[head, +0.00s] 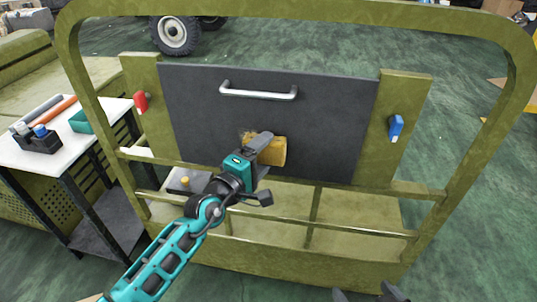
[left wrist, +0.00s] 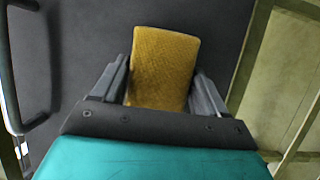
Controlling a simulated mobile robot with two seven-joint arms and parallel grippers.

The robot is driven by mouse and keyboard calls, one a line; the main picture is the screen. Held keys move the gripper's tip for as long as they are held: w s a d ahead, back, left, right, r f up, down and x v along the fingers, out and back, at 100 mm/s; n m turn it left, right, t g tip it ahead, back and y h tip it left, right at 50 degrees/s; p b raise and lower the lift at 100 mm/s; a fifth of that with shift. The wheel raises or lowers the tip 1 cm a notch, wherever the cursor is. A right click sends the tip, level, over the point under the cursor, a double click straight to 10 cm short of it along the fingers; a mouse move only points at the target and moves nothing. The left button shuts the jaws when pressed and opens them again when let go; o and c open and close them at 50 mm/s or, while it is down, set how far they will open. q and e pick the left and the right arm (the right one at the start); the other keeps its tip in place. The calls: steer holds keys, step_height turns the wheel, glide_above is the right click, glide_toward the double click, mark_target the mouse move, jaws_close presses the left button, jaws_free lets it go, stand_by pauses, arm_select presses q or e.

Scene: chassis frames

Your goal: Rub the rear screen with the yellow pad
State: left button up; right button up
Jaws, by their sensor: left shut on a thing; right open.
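The rear screen (head: 195,110) is a dark grey panel with a pale bar handle (head: 258,92) near its top, set in an olive-green frame. My left gripper (head: 264,146) is shut on the yellow pad (head: 279,152), in front of the screen's lower middle. In the left wrist view the yellow pad (left wrist: 163,62) sits between the two fingers, with the grey screen (left wrist: 85,45) behind it. The pad looks close to the screen; I cannot tell whether they touch. My right gripper (head: 371,295) shows only its dark tips at the bottom edge, open and empty.
A red clip (head: 141,102) and a blue clip (head: 396,127) flank the screen. Olive frame rails (head: 330,225) run below it. A white-topped table (head: 62,155) with tools and a green bin (head: 82,121) stands at left.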

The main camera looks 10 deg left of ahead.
arm_select(q)
steer(key=shift+w+a+r+b, duration=0.15)
steer(key=shift+a+b, duration=0.3)
steer(key=shift+a, duration=1.25)
steer(key=a+b, duration=0.1)
steer(key=a, duration=0.2)
steer(key=shift+a, duration=0.1)
steer(key=s+p, duration=0.2)
steer(key=s, duration=0.4)
steer(key=shift+p, duration=0.4)
steer(key=shift+s, duration=0.15)
steer(key=shift+s+p, duration=0.55)
steer(key=shift+s, duration=0.85)
